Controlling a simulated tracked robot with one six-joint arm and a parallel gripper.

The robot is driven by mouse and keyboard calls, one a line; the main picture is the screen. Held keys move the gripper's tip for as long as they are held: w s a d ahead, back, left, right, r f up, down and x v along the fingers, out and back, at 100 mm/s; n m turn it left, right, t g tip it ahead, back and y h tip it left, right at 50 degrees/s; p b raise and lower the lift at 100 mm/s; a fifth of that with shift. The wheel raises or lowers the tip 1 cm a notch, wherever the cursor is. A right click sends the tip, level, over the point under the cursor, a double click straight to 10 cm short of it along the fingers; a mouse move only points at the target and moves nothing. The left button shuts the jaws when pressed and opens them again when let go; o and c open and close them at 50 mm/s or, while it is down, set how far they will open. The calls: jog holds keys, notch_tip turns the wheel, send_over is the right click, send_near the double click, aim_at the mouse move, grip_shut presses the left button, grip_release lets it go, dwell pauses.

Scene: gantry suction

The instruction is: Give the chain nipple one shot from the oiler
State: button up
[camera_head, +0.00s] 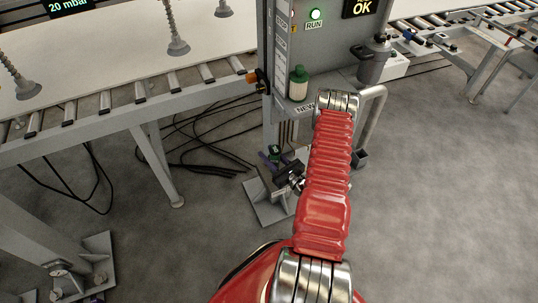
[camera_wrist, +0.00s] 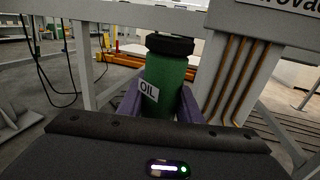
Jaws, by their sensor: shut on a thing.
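The oiler is a green bottle (camera_wrist: 165,85) with a black cap and a white OIL label, upright in the middle of the wrist view. My gripper (camera_wrist: 160,105) is shut on it, with a purple finger at each side. In the head view my gripper (camera_head: 274,158) is low beside the foot of the grey column, and a small dark green part of the oiler (camera_head: 274,150) shows there. I cannot make out the chain nipple in either view.
A grey column (camera_head: 274,50) with a RUN lamp stands ahead. A white bottle with a green cap (camera_head: 298,84) stands on its shelf. A roller conveyor (camera_head: 140,92) runs left. Black cables (camera_head: 205,150) lie on the floor. Open floor is at right.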

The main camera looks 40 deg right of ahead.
jog(key=shift+r, duration=2.5)
